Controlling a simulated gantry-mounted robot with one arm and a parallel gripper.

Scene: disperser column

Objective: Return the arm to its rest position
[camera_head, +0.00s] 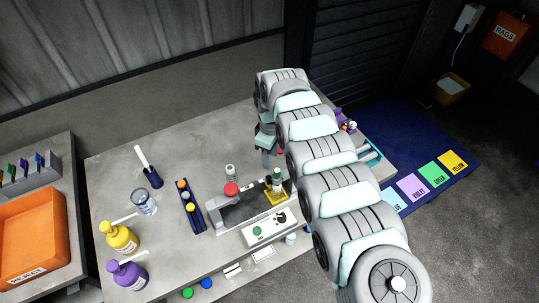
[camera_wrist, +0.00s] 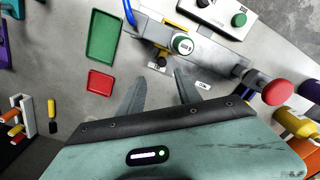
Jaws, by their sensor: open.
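My arm stretches from the lower right of the head view up over the bench (camera_head: 200,140). My gripper (camera_head: 267,156) points down above the bench behind the disperser. In the wrist view my gripper (camera_wrist: 160,84) has its two fingers spread with nothing between them. The disperser (camera_head: 238,212) has a red knob (camera_head: 231,189), a green-capped part (camera_head: 277,174) and a yellow holder (camera_head: 275,196). In the wrist view the green cap (camera_wrist: 182,44) lies ahead of the fingers and the red knob (camera_wrist: 278,93) lies to the right. My arm hides part of the bench's right side.
A dark rack (camera_head: 188,208), a beaker (camera_head: 144,202), a yellow bottle (camera_head: 120,239) and a purple bottle (camera_head: 127,275) stand left of the disperser. Green (camera_wrist: 103,35) and red (camera_wrist: 99,83) trays show in the wrist view. An orange reject bin (camera_head: 33,235) is far left.

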